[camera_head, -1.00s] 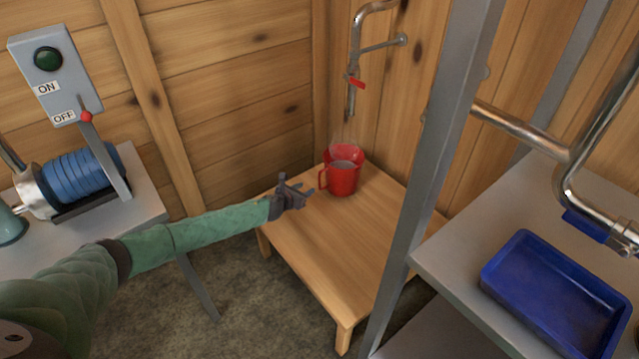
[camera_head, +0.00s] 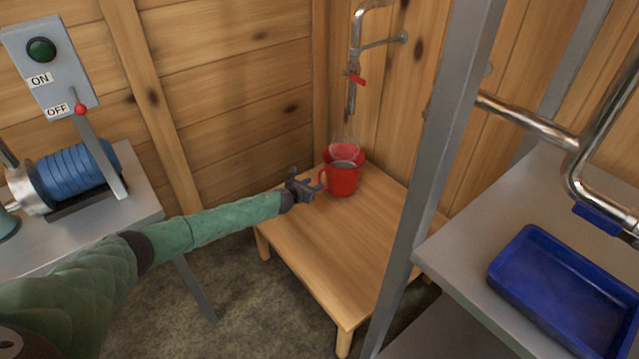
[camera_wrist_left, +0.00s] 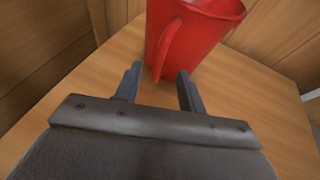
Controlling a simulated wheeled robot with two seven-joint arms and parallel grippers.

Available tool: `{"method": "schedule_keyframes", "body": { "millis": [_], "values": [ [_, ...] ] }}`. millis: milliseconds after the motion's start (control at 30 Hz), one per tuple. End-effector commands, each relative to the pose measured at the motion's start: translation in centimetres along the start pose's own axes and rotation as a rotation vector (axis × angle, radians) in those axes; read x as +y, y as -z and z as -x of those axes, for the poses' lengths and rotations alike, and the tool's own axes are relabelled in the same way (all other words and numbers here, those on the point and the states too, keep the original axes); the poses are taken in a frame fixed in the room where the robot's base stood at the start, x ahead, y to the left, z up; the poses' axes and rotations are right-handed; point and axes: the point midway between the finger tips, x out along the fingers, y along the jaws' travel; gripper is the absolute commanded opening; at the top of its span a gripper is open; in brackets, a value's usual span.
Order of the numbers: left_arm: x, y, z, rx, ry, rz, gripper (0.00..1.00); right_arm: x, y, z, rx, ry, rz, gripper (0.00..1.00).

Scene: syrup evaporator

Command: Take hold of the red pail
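The red pail (camera_head: 344,179) stands upright on the low wooden table, under a tap with a red handle. Its side handle points left toward my left gripper (camera_head: 312,187). In the left wrist view the pail (camera_wrist_left: 201,32) is just ahead, and its handle (camera_wrist_left: 167,48) lies in front of the gap between the fingers. My left gripper (camera_wrist_left: 158,88) is open, with its two fingers apart and nothing between them. Whether a finger touches the handle I cannot tell. The right gripper is in neither view.
The wooden table (camera_head: 325,255) is bare in front of the pail. A grey metal post (camera_head: 432,170) stands to its right, beside a shelf with a blue tray (camera_head: 560,300). A motor (camera_head: 75,178) and a switch box (camera_head: 48,65) are at the left. Plank walls close the corner.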

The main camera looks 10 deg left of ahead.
Motion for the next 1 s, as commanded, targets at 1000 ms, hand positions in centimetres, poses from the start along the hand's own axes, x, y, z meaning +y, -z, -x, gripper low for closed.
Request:
{"method": "schedule_keyframes", "body": {
  "millis": [1000],
  "values": [
    [0.0,-0.1,-5.5,0.000,0.000,0.000,0.24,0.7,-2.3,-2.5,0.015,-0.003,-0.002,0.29]
  ]
}}
